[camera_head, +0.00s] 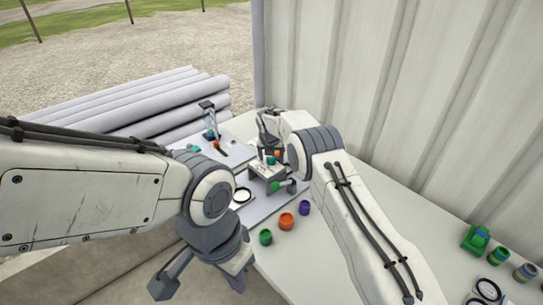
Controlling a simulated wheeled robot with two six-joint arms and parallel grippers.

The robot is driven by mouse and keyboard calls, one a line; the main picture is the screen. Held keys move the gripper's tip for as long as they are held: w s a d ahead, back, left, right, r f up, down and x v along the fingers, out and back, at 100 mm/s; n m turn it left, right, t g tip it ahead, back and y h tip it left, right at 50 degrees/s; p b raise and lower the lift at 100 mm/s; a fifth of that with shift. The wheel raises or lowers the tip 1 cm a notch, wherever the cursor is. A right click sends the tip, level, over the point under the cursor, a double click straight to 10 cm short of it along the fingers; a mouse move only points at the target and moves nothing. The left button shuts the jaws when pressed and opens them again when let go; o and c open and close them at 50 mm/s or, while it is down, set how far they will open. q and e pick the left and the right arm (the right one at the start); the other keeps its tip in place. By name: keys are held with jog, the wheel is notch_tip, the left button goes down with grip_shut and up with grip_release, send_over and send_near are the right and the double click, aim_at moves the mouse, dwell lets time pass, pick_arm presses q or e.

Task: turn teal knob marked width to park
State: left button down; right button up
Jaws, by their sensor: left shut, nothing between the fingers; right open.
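A small teal part (271,160), possibly the knob, shows on a grey and white fixture (265,172) on the table, beside an orange part (277,153). The fixture is small in view, so I cannot read the width label, the park mark or the knob's setting. My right gripper (268,130) is open just behind and above the fixture. I cannot tell whether it touches the knob. My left gripper (200,279) is shut and empty, low in front of the table's left edge, apart from the fixture.
Green (265,237), orange (287,221) and purple (305,208) round pieces stand in front of the fixture. A panel with a lever (220,148) lies at the back left. Several jars and a green item (475,239) are at far right. A corrugated wall (430,100) bounds the right side.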

grip_shut()
jog(key=shift+n+y+p, duration=0.4)
jog(key=shift+n+y, duration=0.1)
jog(key=shift+n, duration=0.9)
grip_release()
jog(key=shift+d, duration=0.1)
jog(key=b+v, duration=0.2)
jog(key=v, duration=0.8)
jog(key=shift+r+b, duration=0.2)
jog(key=shift+b, duration=0.2)
jog(key=shift+s, duration=0.1)
